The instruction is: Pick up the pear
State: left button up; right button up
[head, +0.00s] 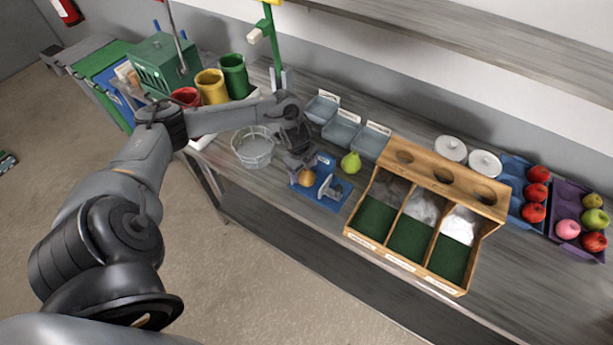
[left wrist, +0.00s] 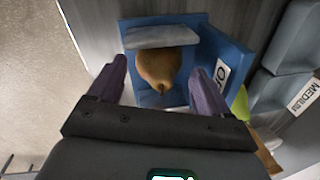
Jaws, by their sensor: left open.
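A brown pear (head: 306,178) sits in the blue stand (head: 334,204) on the bench; it also shows in the left wrist view (left wrist: 158,66), in front of a grey plate (left wrist: 162,37). My left gripper (head: 302,167) is open just over the brown pear. In the left wrist view its two fingers (left wrist: 160,78) stand either side of that pear, with gaps showing. A green pear (head: 351,163) stands on the bench to the right of the stand, partly showing in the left wrist view (left wrist: 240,104). My right gripper is not in view.
A wooden three-bay sorter (head: 437,178) stands to the right. A clear round basket (head: 253,149) is left of the stand. Grey bins (head: 341,131) are behind. Blue (head: 514,169) and purple (head: 566,196) fruit trays are far right. The bench's front edge is close to the stand.

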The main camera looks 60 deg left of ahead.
aim_at(306, 175)
pick_arm(q)
jog(key=shift+w+d+f, duration=0.1)
jog(key=shift+w+f, duration=0.1)
jog(key=shift+f, duration=0.85)
jog(key=shift+w+f, duration=0.15)
jog(key=shift+f, duration=0.9)
jog(key=shift+c, duration=0.4)
jog(key=c, duration=0.9)
